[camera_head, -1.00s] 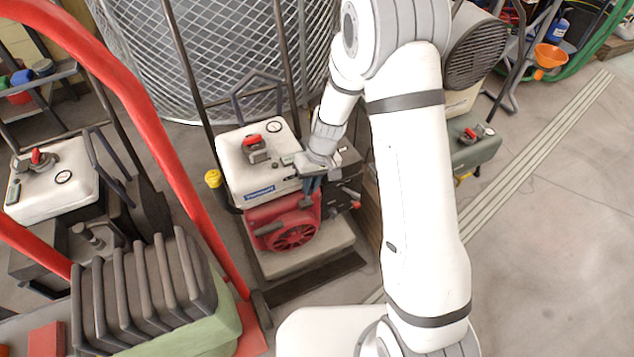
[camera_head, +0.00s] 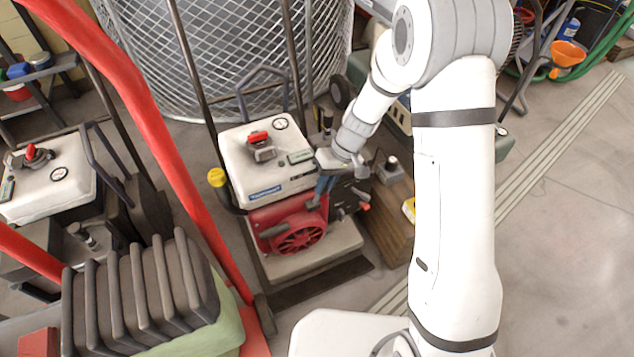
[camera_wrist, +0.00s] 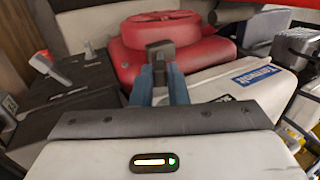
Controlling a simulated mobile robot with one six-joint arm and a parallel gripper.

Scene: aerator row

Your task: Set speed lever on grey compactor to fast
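The compactor in the middle has a pale grey tank (camera_head: 240,160), a red engine (camera_head: 270,213) and a black side box (camera_head: 349,195). My gripper (camera_head: 320,192) points down at the engine's right upper edge. In the wrist view its two blue fingers (camera_wrist: 160,72) stand a little apart. A dark block-shaped knob (camera_wrist: 160,48) on the red engine lies at their tips, with its lower part partly hidden between them. I cannot tell if they grip it. A second dark handle (camera_head: 271,231) sits at the engine's left. Its speed marks are not readable.
A red tubular frame (camera_head: 150,115) crosses the left side. Another pale-tank machine (camera_head: 45,180) stands at far left. A red knob (camera_head: 258,137) tops the middle tank. A wooden block (camera_head: 388,215) stands close right. The floor at right is open.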

